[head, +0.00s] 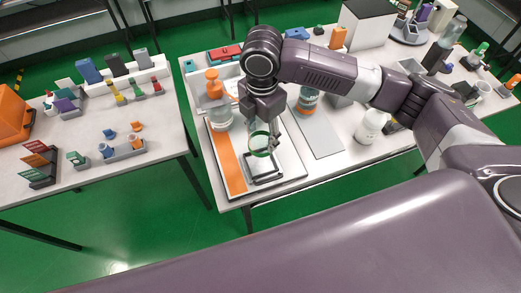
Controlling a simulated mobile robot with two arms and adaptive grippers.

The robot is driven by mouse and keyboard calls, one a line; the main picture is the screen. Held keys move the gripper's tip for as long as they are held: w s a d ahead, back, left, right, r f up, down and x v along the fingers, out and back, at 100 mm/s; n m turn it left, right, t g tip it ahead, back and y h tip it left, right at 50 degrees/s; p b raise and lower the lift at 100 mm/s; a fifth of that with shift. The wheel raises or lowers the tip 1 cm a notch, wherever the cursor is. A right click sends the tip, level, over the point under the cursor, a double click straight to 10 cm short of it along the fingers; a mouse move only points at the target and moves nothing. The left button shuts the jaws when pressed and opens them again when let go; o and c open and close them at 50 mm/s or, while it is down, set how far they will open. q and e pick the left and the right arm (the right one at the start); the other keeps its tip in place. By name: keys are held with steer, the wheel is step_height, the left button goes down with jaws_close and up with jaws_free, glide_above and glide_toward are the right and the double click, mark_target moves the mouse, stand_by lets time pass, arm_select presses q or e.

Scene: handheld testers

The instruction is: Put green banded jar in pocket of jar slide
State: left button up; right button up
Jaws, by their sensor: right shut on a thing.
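My right gripper (266,135) reaches down over the front left of the right-hand table. It is shut on the clear green banded jar (259,143). The jar is partly hidden by the gripper. The jar slide appears to be the pale board with an orange strip (231,165) and a dark-framed pocket (264,180) at its front right. The jar is above or just behind this pocket; I cannot tell whether it touches the board. My left gripper is not in view.
An orange-topped pump bottle (218,110) stands close left of the gripper. A jar with an orange and blue band (307,101) stands to the right, behind a bare grey mat (318,136). A white bottle (370,127) stands farther right. A second table is at left.

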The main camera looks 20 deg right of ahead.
mark_target(261, 128)
step_height(261, 128, down, 5)
step_height(261, 128, down, 4)
steer(key=shift+a+f+p, duration=0.1)
steer(key=shift+p, duration=0.3)
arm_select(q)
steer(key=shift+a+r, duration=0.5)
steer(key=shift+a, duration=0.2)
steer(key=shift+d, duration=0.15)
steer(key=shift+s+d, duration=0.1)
arm_select(e)
steer(key=o, duration=1.4)
steer(key=shift+f, duration=0.1)
step_height(261, 128, up, 12)
steer(key=shift+r+b, duration=0.2)
steer(key=shift+b, duration=0.7)
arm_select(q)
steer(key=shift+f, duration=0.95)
